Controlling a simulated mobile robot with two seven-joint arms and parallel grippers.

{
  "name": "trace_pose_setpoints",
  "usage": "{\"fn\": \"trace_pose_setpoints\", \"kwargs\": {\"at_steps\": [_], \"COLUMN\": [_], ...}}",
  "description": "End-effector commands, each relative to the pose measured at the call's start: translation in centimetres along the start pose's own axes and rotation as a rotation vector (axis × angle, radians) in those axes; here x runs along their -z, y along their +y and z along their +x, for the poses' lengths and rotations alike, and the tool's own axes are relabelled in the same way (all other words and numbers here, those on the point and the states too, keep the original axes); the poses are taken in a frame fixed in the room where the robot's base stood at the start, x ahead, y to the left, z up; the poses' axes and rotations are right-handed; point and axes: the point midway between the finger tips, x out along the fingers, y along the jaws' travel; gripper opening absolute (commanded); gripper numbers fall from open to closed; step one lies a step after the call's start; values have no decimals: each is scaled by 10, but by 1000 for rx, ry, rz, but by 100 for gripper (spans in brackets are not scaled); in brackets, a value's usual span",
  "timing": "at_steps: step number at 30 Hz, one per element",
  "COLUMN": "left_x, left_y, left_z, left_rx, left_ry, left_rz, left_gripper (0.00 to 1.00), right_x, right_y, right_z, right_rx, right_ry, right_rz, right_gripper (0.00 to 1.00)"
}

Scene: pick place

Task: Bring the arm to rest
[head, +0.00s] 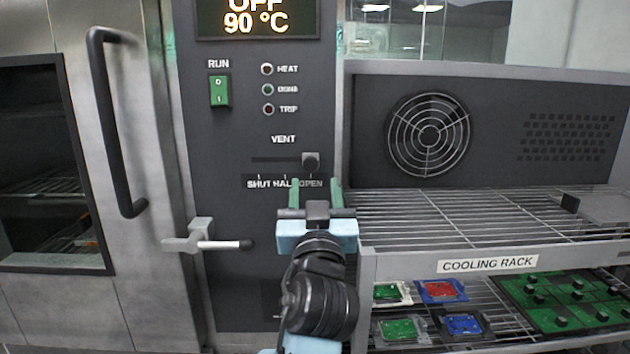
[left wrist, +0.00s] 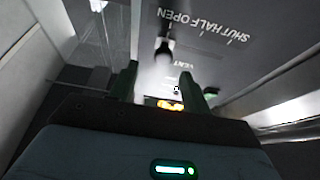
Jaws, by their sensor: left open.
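My left gripper (head: 315,188) is in front of the oven's dark control panel (head: 225,135), just below the vent slider. Its two green fingers are apart with nothing between them. The vent slider knob (head: 311,161) is at the right end of its slot, above the word OPEN. The fingertips partly overlap the SHUT HALF OPEN label in the head view. In the left wrist view the open fingers (left wrist: 157,85) point toward the panel, and a dark knob (left wrist: 163,48) shows beyond them. I cannot tell the exact gap to the panel. My right gripper is not in view.
A door latch with a pale lever (head: 218,244) sticks out left of my arm. The oven door handle (head: 112,125) is farther left. At right, the cooling rack (head: 470,220) has a mostly bare top shelf, with several circuit boards (head: 442,290) below.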

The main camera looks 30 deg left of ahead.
Motion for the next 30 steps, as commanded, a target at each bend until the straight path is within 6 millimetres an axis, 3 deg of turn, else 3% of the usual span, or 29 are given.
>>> {"fn": "trace_pose_setpoints", "kwargs": {"at_steps": [6, 23, 26, 30], "left_x": [0, -2, -21, -83], "left_y": [1, 1, 3, 8], "left_z": [-19, -21, -27, -54], "left_rx": [-1, -3, -26, -109], "left_ry": [0, -3, -33, -135], "left_rz": [-1, 2, 20, 70], "left_gripper": [48, 48, 48, 48], "right_x": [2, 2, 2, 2], "right_y": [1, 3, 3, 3], "right_z": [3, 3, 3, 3], "right_rx": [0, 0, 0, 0], "right_ry": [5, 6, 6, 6], "right_rz": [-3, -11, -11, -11], "right_gripper": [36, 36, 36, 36]}}
